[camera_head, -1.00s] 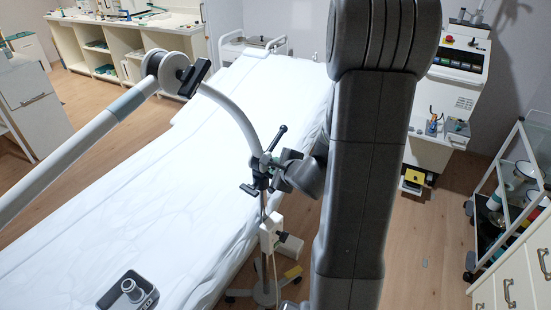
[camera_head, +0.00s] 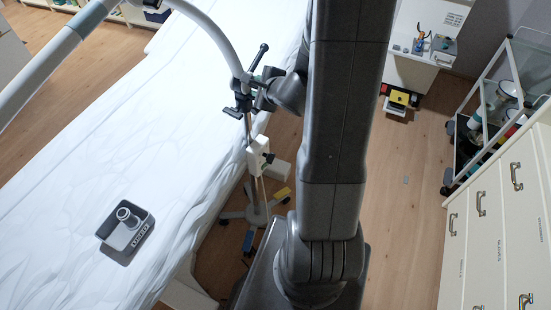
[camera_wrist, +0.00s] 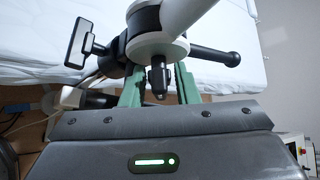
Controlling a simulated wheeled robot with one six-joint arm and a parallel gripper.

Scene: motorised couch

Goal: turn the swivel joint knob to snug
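A pole beside the couch carries a dark clamp joint (camera_head: 243,98) with a long lever and a T-shaped knob, at the lower end of a curved grey arm (camera_head: 222,40). In the wrist view the joint has a white collar (camera_wrist: 158,47), a black T-shaped knob (camera_wrist: 82,43) on the left and a black ball-ended lever (camera_wrist: 215,56) on the right. A short black stub (camera_wrist: 158,82) points toward me. My gripper (camera_wrist: 160,80) has green fingers on either side of this stub, with gaps visible.
The white-covered couch (camera_head: 150,120) fills the left, with a grey hand control (camera_head: 127,230) on it. A wheeled pole base (camera_head: 255,215) stands on the floor.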

